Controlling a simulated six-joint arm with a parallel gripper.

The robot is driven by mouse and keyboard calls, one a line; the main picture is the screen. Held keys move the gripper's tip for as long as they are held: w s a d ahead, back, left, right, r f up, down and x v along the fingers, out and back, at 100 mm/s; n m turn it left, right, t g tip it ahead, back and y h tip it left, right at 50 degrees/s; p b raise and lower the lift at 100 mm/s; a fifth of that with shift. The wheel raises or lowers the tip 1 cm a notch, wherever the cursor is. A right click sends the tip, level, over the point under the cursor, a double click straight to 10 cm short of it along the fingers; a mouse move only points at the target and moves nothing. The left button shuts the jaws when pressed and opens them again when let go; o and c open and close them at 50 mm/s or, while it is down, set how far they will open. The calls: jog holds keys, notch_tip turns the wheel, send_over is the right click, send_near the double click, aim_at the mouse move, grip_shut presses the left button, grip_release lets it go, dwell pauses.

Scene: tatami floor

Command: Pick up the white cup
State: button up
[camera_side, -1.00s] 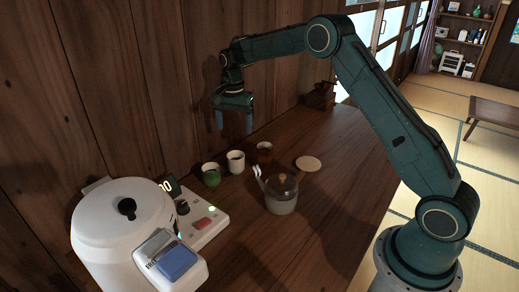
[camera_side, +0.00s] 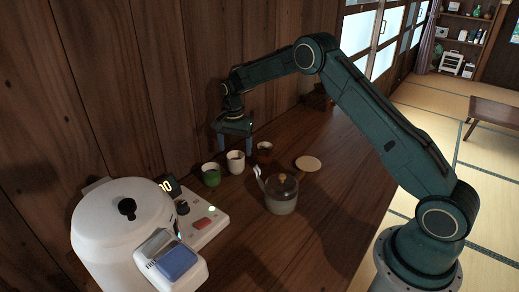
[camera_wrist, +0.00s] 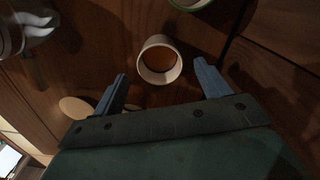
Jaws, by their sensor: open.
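The white cup (camera_side: 236,164) stands upright on the wooden counter, between a green cup and a brown cup. My gripper (camera_side: 234,146) is above it, pointing down, its fingers spread and empty. In the wrist view, the white cup (camera_wrist: 160,62) shows its round rim and open mouth in the gap between my open fingers (camera_wrist: 161,70). The rim lies slightly beyond the fingertips in that picture. I cannot tell how far the tips are above the rim.
The green cup (camera_side: 211,176) is close on the left and the brown cup (camera_side: 264,150) close on the right. A lidded pot (camera_side: 281,196) and a pale round disc (camera_side: 308,163) lie nearer the arm. A white cooker (camera_side: 120,235) fills the front left. The wooden wall (camera_side: 190,70) is close behind.

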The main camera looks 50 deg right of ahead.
jog(key=shift+f, duration=0.7)
jog(key=shift+f, duration=2.6)
jog(key=c, duration=1.1)
jog(key=shift+r, duration=0.25)
jog(key=shift+r, duration=9.65)
jog(key=shift+r, duration=0.15)
